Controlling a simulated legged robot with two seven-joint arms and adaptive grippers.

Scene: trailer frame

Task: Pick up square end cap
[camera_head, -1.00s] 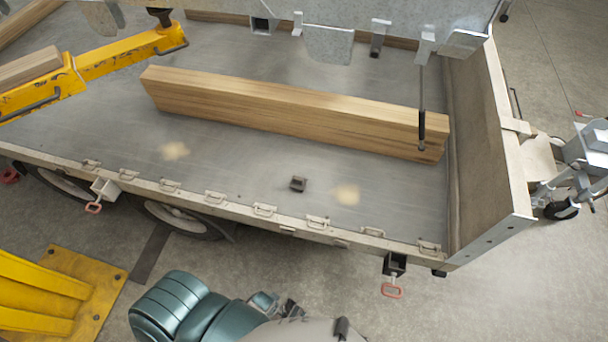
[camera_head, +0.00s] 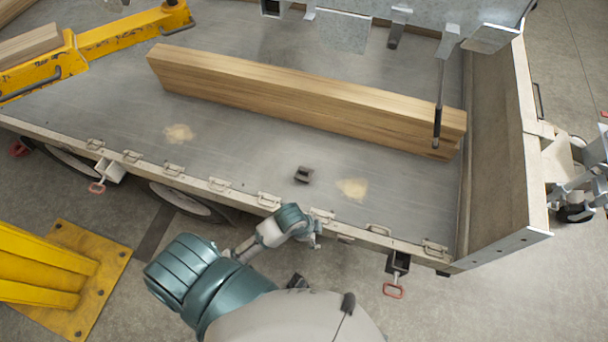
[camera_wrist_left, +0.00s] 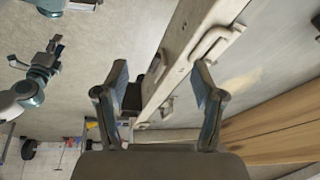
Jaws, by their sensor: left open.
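The square end cap (camera_head: 303,175) is a small dark block lying on the grey trailer bed (camera_head: 235,140), near its front edge in the head view. My left gripper (camera_head: 314,238) is at the outer side of the bed's edge rail, below the end cap in the picture and apart from it. In the left wrist view, my left gripper (camera_wrist_left: 160,78) has its two fingers spread wide. A dark shape behind them beside the rail cannot be identified for certain. My other hand (camera_wrist_left: 42,65) shows small at the left of the wrist view; its finger state is unclear.
A long timber beam (camera_head: 300,95) lies across the bed beyond the end cap. The edge rail (camera_head: 215,187) carries several metal loops. A wooden end wall (camera_head: 500,140) closes the right side. A yellow arm (camera_head: 110,45) stands at upper left. Bed around the cap is clear.

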